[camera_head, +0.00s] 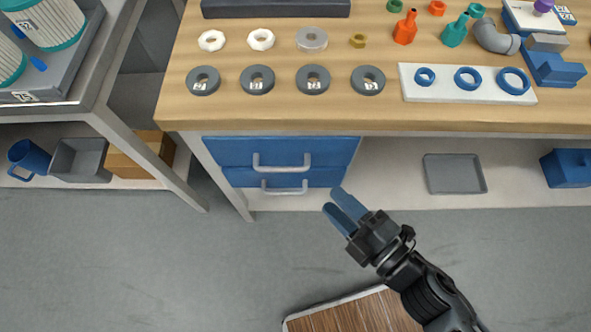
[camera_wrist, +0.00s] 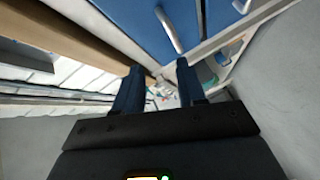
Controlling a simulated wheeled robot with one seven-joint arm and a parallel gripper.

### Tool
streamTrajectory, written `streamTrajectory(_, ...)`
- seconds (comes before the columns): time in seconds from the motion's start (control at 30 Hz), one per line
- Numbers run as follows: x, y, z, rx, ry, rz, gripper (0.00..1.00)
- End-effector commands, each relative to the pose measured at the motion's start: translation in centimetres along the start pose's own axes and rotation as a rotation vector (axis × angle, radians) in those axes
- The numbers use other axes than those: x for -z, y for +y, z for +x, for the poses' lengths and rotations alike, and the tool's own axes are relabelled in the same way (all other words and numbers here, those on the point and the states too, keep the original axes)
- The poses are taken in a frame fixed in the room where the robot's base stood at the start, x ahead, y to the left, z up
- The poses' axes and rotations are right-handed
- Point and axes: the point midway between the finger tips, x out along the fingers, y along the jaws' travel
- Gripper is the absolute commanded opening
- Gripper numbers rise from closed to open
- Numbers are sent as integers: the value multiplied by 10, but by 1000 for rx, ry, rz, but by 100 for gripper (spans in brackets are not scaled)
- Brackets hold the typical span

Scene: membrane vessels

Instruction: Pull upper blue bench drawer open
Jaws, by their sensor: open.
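The upper blue bench drawer (camera_head: 225,151) sits under the wooden bench top with its grey bar handle (camera_head: 282,162). It looks shut. A lower blue drawer (camera_head: 240,177) with a like handle (camera_head: 284,187) is just below it. My gripper (camera_head: 337,202) is in front of and to the right of the drawers, fingers apart and empty, touching neither handle. In the wrist view my gripper (camera_wrist: 158,82) shows two blue fingers spread. A blue drawer front (camera_wrist: 138,22) and a handle (camera_wrist: 168,30) lie beyond and above the fingers there; I cannot tell which drawer.
The wooden bench top (camera_head: 300,115) overhangs the drawers and carries rings, bottles and fittings. A grey tray (camera_head: 455,174) and a blue box (camera_head: 566,168) stand on the lower shelf. A left-hand rack's leg (camera_head: 165,172) stands near the drawers.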

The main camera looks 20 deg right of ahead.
Motion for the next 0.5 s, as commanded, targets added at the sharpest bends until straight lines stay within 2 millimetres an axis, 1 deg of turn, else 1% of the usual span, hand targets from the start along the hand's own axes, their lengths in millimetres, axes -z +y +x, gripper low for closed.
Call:
streamTrajectory(0.03, 0, -6, 17, 6, 26, -66, 40)
streamTrajectory(0.13, 2, -17, 39, 20, 64, -173, 40)
streamTrajectory(0.2, 2, -21, 48, 27, 79, -221, 40)
streamTrajectory(0.3, 3, -24, 56, 31, 90, -252, 40)
streamTrajectory(0.43, 5, -24, 68, 30, 92, -257, 40)
streamTrajectory(0.5, 6, -24, 78, 29, 92, -256, 40)
